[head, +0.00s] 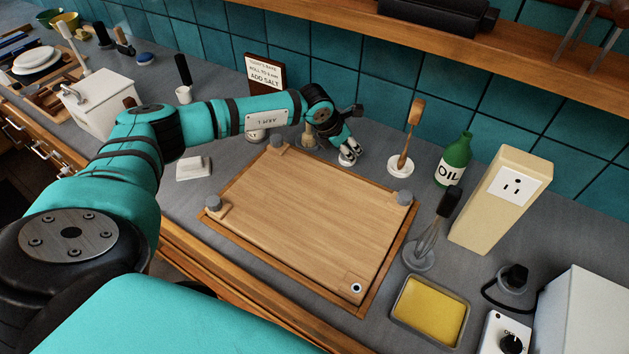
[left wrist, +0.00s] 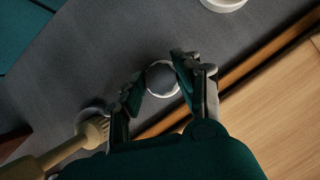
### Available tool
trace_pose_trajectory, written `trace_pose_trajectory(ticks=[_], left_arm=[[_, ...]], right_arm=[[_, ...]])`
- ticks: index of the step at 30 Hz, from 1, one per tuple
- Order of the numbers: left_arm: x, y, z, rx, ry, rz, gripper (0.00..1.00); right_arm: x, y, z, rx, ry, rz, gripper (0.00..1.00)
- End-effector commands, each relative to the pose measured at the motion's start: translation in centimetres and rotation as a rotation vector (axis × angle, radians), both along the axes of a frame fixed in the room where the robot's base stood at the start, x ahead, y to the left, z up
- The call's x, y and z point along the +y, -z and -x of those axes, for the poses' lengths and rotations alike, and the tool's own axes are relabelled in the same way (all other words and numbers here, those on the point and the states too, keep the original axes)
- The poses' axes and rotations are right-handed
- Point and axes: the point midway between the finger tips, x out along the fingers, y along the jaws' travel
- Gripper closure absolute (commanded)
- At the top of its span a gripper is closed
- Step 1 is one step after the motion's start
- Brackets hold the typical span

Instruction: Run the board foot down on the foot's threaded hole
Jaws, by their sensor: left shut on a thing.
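The wooden board (head: 310,215) lies in a wooden frame on the counter. Grey round feet stand at three of its corners: left (head: 213,202), far (head: 278,141) and right (head: 404,197). The near right corner has a bare threaded hole (head: 356,288) with a pale ring and dark centre. My left gripper (head: 348,155) is beyond the board's far edge, low over the counter. In the left wrist view its fingers are shut on a loose grey board foot (left wrist: 162,77), with a white rim around or beneath it. My right gripper is not in view.
A yellow sponge tray (head: 430,311) lies near the hole's corner. A wooden-handled tool (left wrist: 60,152) stands close to my fingers. The board's middle is clear.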

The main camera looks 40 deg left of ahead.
Motion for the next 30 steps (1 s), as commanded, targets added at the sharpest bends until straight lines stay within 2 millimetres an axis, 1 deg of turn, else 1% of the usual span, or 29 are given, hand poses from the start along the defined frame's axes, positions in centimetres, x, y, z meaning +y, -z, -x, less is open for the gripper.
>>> trace_pose_trajectory(ticks=[1,4,5,20,23,30], left_arm=[[0.0,0.0,0.0,0.000,0.000,0.000,0.85],[0.0,0.0,0.0,0.000,0.000,0.000,0.99],[0.0,0.0,0.0,0.000,0.000,0.000,1.00],[0.0,-0.9,0.0,0.000,0.000,0.000,1.00],[0.0,-1.6,0.0,0.000,0.000,0.000,1.00],[0.0,-4.1,0.0,-0.001,-0.001,0.001,1.00]], right_arm=[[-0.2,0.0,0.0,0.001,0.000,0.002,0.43],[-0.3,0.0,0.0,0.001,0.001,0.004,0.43],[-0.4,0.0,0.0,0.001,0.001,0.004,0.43],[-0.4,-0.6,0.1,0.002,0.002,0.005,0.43],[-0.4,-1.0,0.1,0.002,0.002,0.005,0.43],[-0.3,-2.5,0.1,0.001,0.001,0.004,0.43]])
